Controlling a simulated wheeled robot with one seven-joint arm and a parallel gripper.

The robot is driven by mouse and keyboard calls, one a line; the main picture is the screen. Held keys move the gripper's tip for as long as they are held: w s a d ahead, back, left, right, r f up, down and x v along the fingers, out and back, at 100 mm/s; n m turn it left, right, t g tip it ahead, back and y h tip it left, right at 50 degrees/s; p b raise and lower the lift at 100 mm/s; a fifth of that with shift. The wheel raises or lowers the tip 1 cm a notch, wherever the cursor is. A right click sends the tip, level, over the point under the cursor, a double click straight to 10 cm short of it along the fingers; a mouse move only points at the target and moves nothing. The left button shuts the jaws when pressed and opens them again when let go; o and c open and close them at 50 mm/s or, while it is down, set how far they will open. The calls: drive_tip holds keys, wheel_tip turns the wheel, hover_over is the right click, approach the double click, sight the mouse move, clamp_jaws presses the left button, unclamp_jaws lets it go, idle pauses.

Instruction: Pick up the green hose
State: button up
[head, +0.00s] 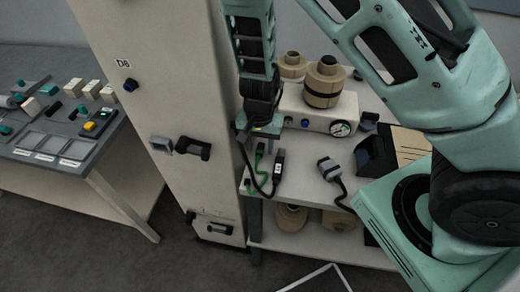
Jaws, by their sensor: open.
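The green hose (259,154) shows as a small green piece on the grey shelf, near its left end beside the tall cabinet. A second small green bit (248,185) lies lower, close to the shelf's front edge; I cannot tell whether it is part of the same hose. My gripper (258,139) points down from above, just over the green piece. It is open, and I see nothing held in it. My gripper and wrist hide part of the shelf behind. Whether the fingers touch the hose is too small to tell.
A black cable (252,178) and a dark upright connector (279,163) sit right beside the hose. A grey plug on a cable (328,167) lies further right. The tall cabinet (165,75) stands close on the left. A gauge box (312,112) with tan rolls (325,82) stands behind.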

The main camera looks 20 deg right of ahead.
drive_tip(key=shift+f, duration=0.4)
clamp_jaws()
drive_tip(key=shift+r, duration=0.15)
